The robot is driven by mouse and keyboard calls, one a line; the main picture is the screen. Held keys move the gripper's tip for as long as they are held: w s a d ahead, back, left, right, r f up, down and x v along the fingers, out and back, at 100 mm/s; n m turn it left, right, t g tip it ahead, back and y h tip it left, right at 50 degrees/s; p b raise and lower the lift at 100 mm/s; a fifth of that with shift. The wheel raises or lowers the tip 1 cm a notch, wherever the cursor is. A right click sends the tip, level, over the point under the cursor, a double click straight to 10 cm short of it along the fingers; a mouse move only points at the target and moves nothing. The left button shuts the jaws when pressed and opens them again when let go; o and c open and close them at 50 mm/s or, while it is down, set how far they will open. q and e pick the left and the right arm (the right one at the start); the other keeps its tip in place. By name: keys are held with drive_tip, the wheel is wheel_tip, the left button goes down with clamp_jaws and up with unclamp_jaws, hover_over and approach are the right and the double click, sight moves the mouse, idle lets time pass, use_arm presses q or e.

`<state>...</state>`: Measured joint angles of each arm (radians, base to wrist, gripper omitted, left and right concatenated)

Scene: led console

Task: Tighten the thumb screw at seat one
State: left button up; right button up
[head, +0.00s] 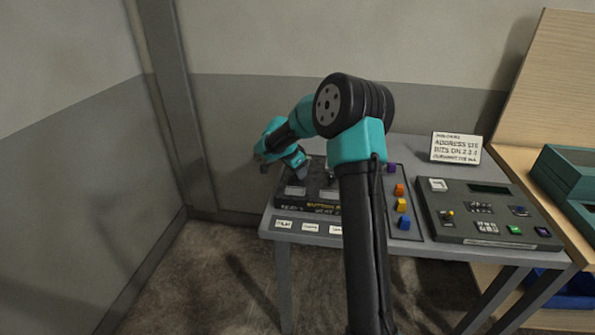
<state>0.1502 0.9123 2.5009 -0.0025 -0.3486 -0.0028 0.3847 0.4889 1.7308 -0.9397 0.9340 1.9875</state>
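My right arm rises from the bottom middle, bends at a high elbow, and reaches left. My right gripper (296,172) is at its end, over the left part of a dark panel (279,203) on the grey table (265,232). The gripper is small and dark, and I cannot tell whether its fingers are open or shut, or touching anything. The panel has light label plates and yellow lettering, partly hidden by my arm. I cannot make out a thumb screw; the area around the gripper tips is too dark and small. My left gripper is not in view.
Right of my arm is a strip with purple, orange (400,189), yellow and blue (404,222) pieces. A console (450,228) with a display and buttons stands further right, with a lettered card (456,148) behind. Teal bins (565,172) are at far right. White labels (310,227) line the table's front.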

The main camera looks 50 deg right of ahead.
drive_tip(key=shift+o, duration=0.9)
drive_tip(key=v, duration=1.7)
drive_tip(key=shift+r, duration=0.2)
